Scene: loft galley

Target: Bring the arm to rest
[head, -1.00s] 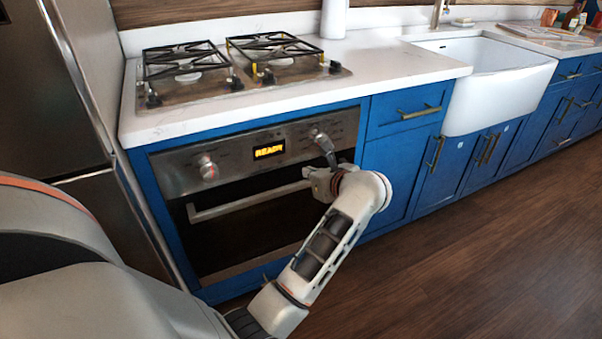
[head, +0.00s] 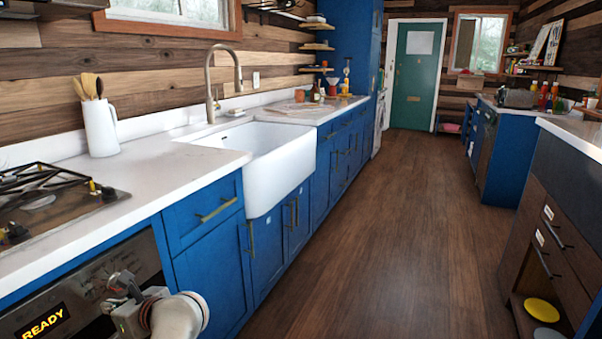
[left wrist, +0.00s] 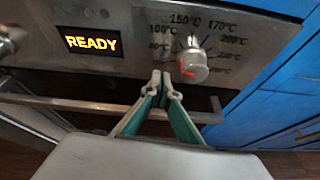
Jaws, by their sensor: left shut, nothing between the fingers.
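My left gripper (head: 127,284) is at the lower left of the head view, in front of the oven's control panel. In the left wrist view my left gripper (left wrist: 161,78) is shut, with its fingertips together and nothing between them. The tips are close to the temperature knob (left wrist: 193,66), just left of and below it in the picture. I cannot tell whether they touch it. The oven display (left wrist: 92,43) reads READY; it also shows in the head view (head: 43,321). My right gripper is not in view.
The oven handle (left wrist: 60,103) runs below the panel, close to my gripper. The stove top (head: 50,205) and white counter (head: 170,165) lie above. The white sink (head: 270,155) and blue cabinets (head: 212,265) are to the right. The wooden floor aisle (head: 390,240) is clear.

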